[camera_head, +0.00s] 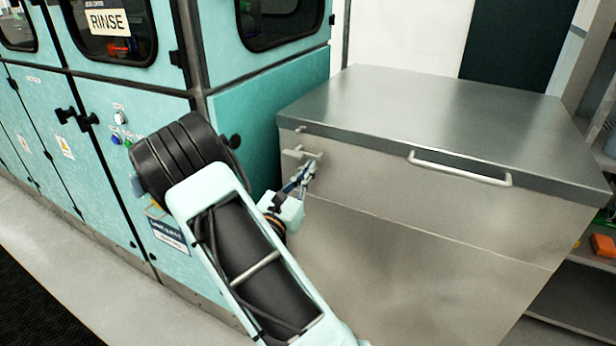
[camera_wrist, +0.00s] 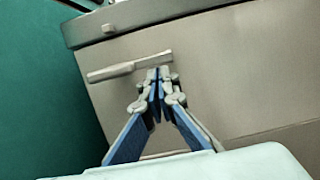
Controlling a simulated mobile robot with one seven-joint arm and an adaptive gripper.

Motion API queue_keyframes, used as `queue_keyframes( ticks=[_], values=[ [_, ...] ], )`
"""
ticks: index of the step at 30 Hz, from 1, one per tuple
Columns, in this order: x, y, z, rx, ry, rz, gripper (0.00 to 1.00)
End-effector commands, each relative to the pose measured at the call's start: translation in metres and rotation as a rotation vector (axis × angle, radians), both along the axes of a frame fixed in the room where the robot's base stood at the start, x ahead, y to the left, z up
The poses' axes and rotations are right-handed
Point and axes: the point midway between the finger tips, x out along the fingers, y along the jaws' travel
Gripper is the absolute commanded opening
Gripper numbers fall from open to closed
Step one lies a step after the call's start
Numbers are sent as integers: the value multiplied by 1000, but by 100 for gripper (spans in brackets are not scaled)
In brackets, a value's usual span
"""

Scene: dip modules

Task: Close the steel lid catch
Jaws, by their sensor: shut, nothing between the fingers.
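The steel catch (camera_head: 302,153) is a small pale bar on the front of the steel box (camera_head: 400,220), near its upper left corner. In the wrist view the catch handle (camera_wrist: 128,66) lies nearly level, a little below the lid edge, with a small peg (camera_wrist: 108,28) above it on the rim. My gripper (camera_head: 308,168) is shut and empty, its tips just below the right end of the catch. In the wrist view the gripper tips (camera_wrist: 158,78) are close to the handle's right part; I cannot tell if they touch. The steel lid (camera_head: 440,110) lies flat on the box.
A lid handle (camera_head: 460,170) sticks out at the lid's front edge, right of the catch. A teal cabinet marked RINSE (camera_head: 270,115) stands close on the left. Shelves with coloured items (camera_head: 603,243) are at the far right. The box front below is bare.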

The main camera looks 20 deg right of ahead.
Motion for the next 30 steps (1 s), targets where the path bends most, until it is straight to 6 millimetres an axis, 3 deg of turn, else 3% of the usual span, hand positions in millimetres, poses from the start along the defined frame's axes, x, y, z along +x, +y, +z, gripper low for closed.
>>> queue_keyframes(
  ticks=[30],
  values=[
    [-2,-2,9,-72,91,0,0]
  ],
)
